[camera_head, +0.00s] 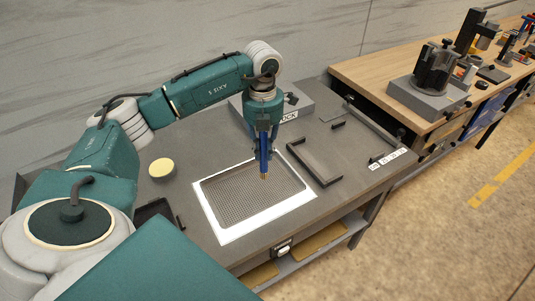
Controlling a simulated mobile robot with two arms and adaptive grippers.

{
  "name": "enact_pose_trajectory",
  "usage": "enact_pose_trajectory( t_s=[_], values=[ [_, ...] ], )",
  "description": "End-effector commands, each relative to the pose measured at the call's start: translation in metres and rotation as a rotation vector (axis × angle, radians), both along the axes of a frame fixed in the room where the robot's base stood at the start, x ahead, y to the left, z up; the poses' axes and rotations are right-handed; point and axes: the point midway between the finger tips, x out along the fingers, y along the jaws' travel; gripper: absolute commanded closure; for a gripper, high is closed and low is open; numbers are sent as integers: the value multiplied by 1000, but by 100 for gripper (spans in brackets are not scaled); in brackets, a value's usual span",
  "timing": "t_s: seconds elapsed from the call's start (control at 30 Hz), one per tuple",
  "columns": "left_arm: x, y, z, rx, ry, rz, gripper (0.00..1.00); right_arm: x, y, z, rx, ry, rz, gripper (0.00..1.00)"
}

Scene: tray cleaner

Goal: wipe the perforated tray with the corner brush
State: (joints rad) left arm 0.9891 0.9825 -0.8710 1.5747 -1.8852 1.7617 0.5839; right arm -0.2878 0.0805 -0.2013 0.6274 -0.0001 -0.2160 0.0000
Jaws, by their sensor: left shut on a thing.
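The perforated tray (240,213) is a metal mesh pan with a bright rim, set in the middle of the grey bench top. My left gripper (263,143) points down over the tray's far right part. It is shut on the corner brush (264,165), which looks blue with a small brownish tip. The brush is upright, with its tip over the mesh. I cannot tell whether the tip touches the tray. My right gripper is not in view.
A pale yellow round piece (161,167) lies left of the tray. A dark open frame (316,163) lies to its right. A grey block (296,108) stands behind my gripper. A wooden bench (365,75) with machines is at the back right.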

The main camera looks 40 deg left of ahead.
Motion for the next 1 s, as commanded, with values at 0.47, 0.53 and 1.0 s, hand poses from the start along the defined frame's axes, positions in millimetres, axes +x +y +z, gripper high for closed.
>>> enact_pose_trajectory(
  t_s=[0.47,0.53,1.0],
  values=[
    [-2,9,20,-1,0,2,100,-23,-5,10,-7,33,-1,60],
    [-1,9,19,0,0,2,100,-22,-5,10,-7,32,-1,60],
    [-3,-16,19,-1,-3,-269,100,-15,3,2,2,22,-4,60]
  ],
)
